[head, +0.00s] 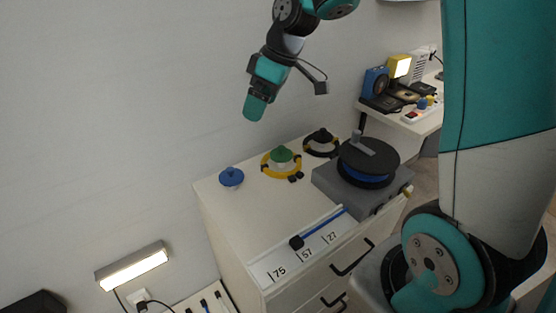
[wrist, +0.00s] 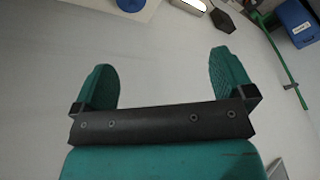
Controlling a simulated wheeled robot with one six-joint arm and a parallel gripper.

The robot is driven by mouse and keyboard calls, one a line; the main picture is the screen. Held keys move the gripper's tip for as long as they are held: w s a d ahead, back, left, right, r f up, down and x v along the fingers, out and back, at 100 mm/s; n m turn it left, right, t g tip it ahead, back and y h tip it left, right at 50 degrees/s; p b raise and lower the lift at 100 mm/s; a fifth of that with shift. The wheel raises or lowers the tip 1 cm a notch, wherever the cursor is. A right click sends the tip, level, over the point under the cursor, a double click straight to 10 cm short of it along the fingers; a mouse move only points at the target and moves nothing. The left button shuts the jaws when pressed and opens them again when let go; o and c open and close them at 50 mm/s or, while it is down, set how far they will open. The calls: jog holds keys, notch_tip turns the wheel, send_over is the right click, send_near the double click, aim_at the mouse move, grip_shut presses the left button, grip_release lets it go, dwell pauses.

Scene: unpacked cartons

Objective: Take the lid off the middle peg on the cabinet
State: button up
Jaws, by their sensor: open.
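Three round lids with knobs stand in a row along the back of the white cabinet (head: 225,215) in the head view. The blue lid (head: 231,177) is on the left. The green lid (head: 281,155) is in the middle, with a yellow ring (head: 266,170) around it. The black lid (head: 321,137) is on the right. The pegs are hidden under them. My gripper (head: 254,107) hangs above and behind the row, well clear of it. In the wrist view my gripper (wrist: 163,62) is open with nothing between its fingers.
A grey device with a black reel (head: 368,163) stands on the cabinet's right side. A number strip (head: 305,250) with a black slider (head: 296,242) runs along the front edge. A lit lamp (head: 132,263) is on the left wall. A cluttered side table (head: 425,120) stands behind.

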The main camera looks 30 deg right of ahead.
jog(key=n+t+b, duration=0.1)
jog(key=b, duration=0.1)
send_near(284, 147)
jog(key=shift+h, duration=0.3)
jog(key=x, duration=0.2)
jog(key=p+x, duration=0.1)
jog(key=x, duration=0.3)
jog(key=shift+w+a+p, duration=0.3)
jog(key=shift+w+p, duration=0.05)
jog(key=shift+w, duration=0.05)
jog(key=shift+s+p+x, duration=0.15)
jog(key=shift+p+x, duration=0.15)
jog(key=shift+x, duration=1.15)
jog(key=shift+s+p+x, duration=0.2)
jog(key=shift+p+x, duration=0.05)
jog(key=shift+x, duration=1.2)
jog(key=shift+f, duration=0.1)
jog(key=c, duration=0.8)
